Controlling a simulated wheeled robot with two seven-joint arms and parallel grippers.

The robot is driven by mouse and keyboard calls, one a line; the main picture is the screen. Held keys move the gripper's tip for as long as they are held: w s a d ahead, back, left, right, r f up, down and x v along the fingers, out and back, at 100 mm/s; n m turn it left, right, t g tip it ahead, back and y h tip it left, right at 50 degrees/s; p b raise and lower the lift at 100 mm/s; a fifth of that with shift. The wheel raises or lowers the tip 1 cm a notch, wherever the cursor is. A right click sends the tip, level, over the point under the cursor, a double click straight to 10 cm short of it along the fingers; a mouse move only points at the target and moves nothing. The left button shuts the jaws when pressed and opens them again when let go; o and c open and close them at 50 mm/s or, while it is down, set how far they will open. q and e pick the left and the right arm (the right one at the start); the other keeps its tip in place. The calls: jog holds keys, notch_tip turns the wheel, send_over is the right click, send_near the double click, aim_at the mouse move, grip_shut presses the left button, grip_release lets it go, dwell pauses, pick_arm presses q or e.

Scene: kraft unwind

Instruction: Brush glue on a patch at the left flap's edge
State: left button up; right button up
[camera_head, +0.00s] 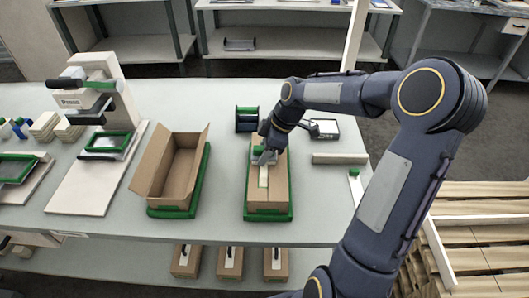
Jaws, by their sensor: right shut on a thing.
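A closed brown carton (267,193) lies in a green-edged holder (268,217) at the middle of the table. A pale strip (264,177) lies along its top. My right gripper (264,156) is over the far part of this carton, shut on a small green-and-grey tool (257,148). The gripper partly hides the tool, and I cannot tell whether it is a brush or whether it touches the carton. An open carton (174,183) stands to the left in another green holder (172,212), its left flap (153,158) raised. No glue is discernible. My left gripper is out of view.
The table between the two cartons is clear.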

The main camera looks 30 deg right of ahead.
jog(key=shift+w+d+p, duration=0.25)
jog(key=shift+w+d, duration=0.35)
jog(key=shift+w, duration=0.3)
jog(key=shift+w+d+p, duration=0.3)
jog(key=shift+w+d, duration=0.25)
jog(key=shift+w, duration=0.35)
jog(key=shift+w+d+p, duration=0.25)
jog(key=shift+w+d, duration=0.35)
jog(key=shift+w, duration=0.3)
jog(key=shift+r, duration=0.15)
jog(key=shift+r+p, duration=1.85)
jog(key=shift+r, duration=1.1)
jog(key=shift+f, duration=0.15)
jog(key=shift+s+a+f+b, duration=0.1)
jog(key=shift+f+b, duration=2.05)
jog(key=shift+f, duration=0.3)
jog(key=shift+f+b, duration=0.4)
jog(key=shift+f, duration=0.1)
